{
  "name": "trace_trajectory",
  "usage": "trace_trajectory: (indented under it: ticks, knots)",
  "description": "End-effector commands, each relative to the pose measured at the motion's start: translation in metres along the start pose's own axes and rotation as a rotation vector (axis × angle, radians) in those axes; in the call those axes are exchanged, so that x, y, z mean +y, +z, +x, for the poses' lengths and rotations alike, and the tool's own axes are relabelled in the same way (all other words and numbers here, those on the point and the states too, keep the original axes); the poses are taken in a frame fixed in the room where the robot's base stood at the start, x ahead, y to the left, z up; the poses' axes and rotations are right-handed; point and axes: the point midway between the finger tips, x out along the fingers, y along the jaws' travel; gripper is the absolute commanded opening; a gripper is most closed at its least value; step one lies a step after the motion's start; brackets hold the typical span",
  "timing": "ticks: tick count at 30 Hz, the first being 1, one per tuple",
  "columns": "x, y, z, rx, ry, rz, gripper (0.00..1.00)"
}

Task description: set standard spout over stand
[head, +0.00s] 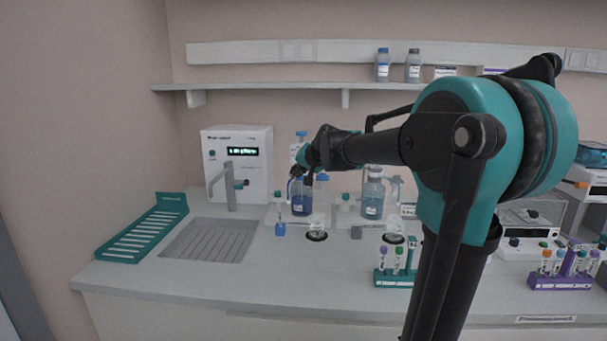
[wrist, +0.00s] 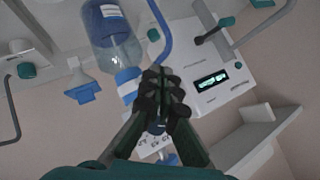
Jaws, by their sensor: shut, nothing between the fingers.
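My gripper (head: 303,173) is shut and empty, held high at the bottle with blue liquid (head: 301,205). In the wrist view its fingers (wrist: 160,78) meet, close to a blue curved tube (wrist: 163,32) that looks like a spout; I cannot tell whether they touch it. The bottle's body (wrist: 108,38) shows beside that tube. A round dark stand (head: 316,236) sits on the bench in front of the bottle. A second bottle (head: 373,205) stands to the right, with another round dark stand (head: 392,239) before it. Which spout is the standard one is not readable.
A white machine with a lit display (head: 237,160) stands behind left, with a grooved grey plate (head: 207,241) before it. A teal rack (head: 140,235) is at far left. Tube racks (head: 395,279) (head: 560,283) stand front right. A shelf (head: 270,86) runs above.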

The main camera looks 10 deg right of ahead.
Motion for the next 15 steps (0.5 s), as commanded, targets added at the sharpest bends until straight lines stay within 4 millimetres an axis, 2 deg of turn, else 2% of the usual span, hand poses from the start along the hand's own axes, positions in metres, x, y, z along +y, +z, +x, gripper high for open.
trace_trajectory:
  ticks: [3, 15]
  knots:
    - [-0.007, 0.0018, 0.0049, -0.001, -0.001, 0.0, 0.0]
    - [-0.0028, -0.0018, 0.0047, 0.0, 0.0, 0.001, 0.0]
